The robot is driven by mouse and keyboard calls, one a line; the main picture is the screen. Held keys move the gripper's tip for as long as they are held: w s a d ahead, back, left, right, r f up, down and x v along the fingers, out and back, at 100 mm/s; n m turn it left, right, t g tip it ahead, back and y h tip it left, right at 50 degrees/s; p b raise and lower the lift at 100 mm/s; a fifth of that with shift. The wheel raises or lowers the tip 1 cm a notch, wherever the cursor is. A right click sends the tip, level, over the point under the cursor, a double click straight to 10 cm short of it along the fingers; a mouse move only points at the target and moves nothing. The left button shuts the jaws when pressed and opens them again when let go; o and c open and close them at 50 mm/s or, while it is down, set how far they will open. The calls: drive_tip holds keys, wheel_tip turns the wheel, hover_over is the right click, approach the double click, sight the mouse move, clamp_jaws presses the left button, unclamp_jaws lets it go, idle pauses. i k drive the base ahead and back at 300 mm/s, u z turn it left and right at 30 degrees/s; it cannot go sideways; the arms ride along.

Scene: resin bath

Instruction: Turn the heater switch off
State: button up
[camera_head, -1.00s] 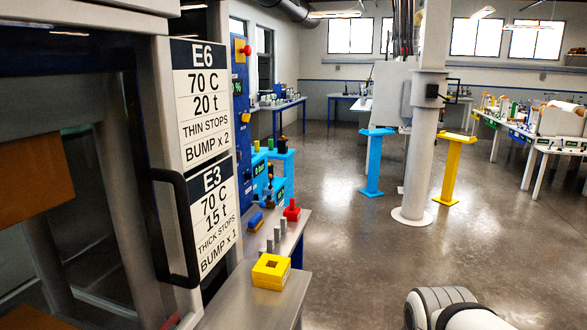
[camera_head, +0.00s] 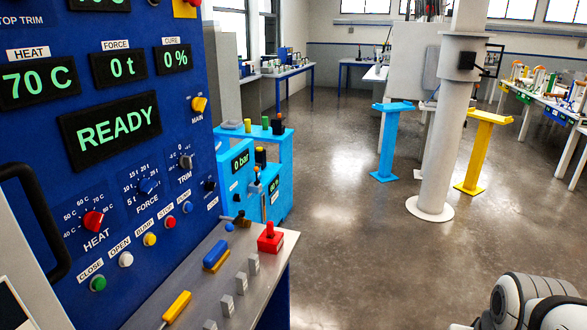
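No switch that I can read as the heater switch shows. The nearest label is HEAT, under a red knob (camera_head: 92,220) on the blue control panel (camera_head: 190,45). The knob sits on a scale in degrees. The heat display (camera_head: 38,82) reads 70 C. A yellow switch (camera_head: 199,104) labelled MAIN is at the panel's right. A light blue unit (camera_head: 284,160) with dark and coloured knobs and a 0 bar display stands beyond the panel; its small labels are unreadable. My gripper is not in view; only a white and grey part of my arm shows at lower right.
A bench (camera_head: 190,285) below the panel carries a red control (camera_head: 270,237), blue and yellow handles and several grey levers. A white column (camera_head: 436,175), a blue stand (camera_head: 388,145) and a yellow stand (camera_head: 480,150) are beyond. The floor (camera_head: 345,265) between bench and column is clear.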

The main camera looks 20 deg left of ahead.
sight(209, 186)
drive_tip(key=u, duration=0.25)
drive_tip(key=i, duration=0.95)
drive_tip(key=u, duration=0.4)
drive_tip(key=k, duration=0.95)
drive_tip(key=u, duration=0.15)
drive_tip(key=i, duration=0.95)
drive_tip(key=z, duration=0.05)
